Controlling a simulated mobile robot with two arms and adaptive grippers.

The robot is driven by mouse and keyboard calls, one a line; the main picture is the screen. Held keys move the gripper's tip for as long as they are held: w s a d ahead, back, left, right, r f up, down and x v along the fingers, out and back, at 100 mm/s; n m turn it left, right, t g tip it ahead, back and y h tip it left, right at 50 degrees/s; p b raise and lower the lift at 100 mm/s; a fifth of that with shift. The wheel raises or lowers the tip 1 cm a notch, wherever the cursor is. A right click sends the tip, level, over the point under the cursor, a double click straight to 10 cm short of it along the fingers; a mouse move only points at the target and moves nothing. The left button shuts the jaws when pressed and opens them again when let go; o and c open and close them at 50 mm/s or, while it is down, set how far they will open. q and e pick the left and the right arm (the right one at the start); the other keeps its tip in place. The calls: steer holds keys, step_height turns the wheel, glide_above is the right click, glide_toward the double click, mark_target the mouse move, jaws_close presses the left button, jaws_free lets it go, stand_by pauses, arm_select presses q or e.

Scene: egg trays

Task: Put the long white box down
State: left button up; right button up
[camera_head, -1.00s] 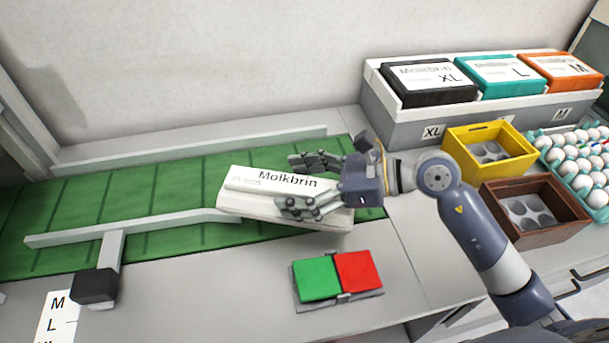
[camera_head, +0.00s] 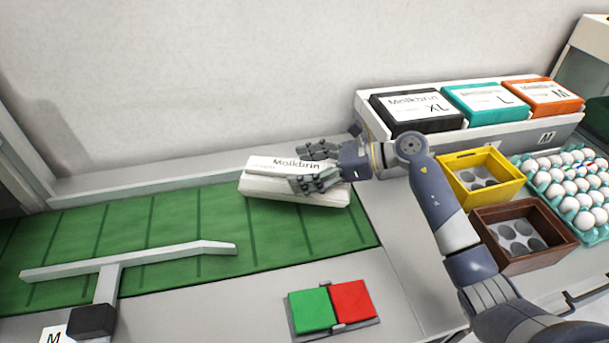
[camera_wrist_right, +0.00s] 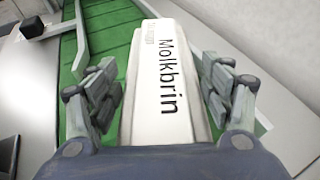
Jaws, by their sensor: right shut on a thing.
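The long white box (camera_head: 272,187), labelled "Molkbrin", is at the right end of the green conveyor belt (camera_head: 180,233), near its back rail. My right gripper (camera_head: 318,166) is shut on the box near its right end, one finger on each long side. In the right wrist view the box (camera_wrist_right: 160,60) runs away from my right gripper (camera_wrist_right: 165,98), between its fingers. The box's underside is hidden, so I cannot tell whether it touches the belt. My left gripper is not in view.
A grey guide bar (camera_head: 140,262) crosses the belt's left part. A green and red button pad (camera_head: 330,307) lies in front. At right are a yellow crate (camera_head: 484,160), a brown crate (camera_head: 524,207), an egg tray (camera_head: 570,190) and a rack (camera_head: 480,136) of labelled boxes.

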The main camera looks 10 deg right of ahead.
steer(key=shift+w+r, duration=0.1)
steer(key=shift+w, duration=0.15)
steer(key=shift+d+f, duration=0.1)
steer(key=shift+f, duration=0.1)
step_height(320, 180, down, 2)
steer(key=shift+f+p, duration=0.1)
steer(key=shift+p, duration=0.4)
steer(key=shift+f, duration=0.45)
steer(key=shift+f, duration=0.1)
steer(key=o, duration=1.6)
steer(key=shift+f, duration=0.1)
steer(key=shift+o, duration=0.2)
steer(key=shift+s, duration=0.1)
